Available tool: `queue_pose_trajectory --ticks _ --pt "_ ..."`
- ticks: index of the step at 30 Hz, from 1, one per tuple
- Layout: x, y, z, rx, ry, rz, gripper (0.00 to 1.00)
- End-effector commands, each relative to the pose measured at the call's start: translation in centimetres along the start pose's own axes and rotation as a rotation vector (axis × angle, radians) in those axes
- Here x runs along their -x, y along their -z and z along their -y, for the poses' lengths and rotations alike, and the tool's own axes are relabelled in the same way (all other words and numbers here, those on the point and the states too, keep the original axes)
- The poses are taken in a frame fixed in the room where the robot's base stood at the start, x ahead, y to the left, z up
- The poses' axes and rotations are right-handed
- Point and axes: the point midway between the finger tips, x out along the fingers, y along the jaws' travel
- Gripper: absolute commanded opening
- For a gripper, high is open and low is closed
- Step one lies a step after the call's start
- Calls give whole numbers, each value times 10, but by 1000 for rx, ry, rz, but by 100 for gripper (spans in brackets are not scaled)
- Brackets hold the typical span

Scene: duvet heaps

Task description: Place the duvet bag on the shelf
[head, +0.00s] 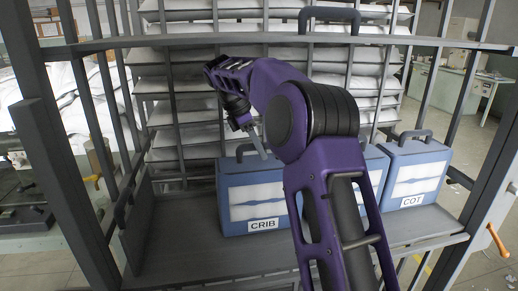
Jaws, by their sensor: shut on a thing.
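A blue duvet bag labelled CRIB (254,200), with a pale window, stands upright on the grey lower shelf (190,245), left of the middle. My gripper (259,146) is at its top handle, with the fingers shut on it. The bag's base looks to rest on the shelf, though any small gap is hard to tell. A similar blue bag labelled COT (413,172) stands at the right with its handle up. More blue bag surface (376,167) shows between them, mostly hidden behind my purple arm.
Grey uprights and bars frame the shelf on both sides. An upper rail (440,41) crosses above, with a dark handle (330,12) on it. White folded duvets (180,85) are stacked behind bars at the back. The shelf is bare left of the CRIB bag.

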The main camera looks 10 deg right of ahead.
Motion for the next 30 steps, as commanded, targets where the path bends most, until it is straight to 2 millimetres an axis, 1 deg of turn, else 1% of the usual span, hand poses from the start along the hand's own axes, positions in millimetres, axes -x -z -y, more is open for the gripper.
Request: queue_pose_trajectory --ticks 5,6,10,11,19,22,25,28,30 --pt "0 -1 0 -2 -2 1 0" --pt "-1 0 0 0 0 0 31" --pt "-1 0 0 -1 0 0 54" --pt "-1 0 0 -1 0 0 57" --pt "0 0 0 -1 0 0 57" --pt "4 0 0 -1 -2 0 57" --pt "16 0 -1 -2 -4 0 57" --pt "35 3 0 1 -3 -1 57" --pt "40 23 0 5 -2 0 57"
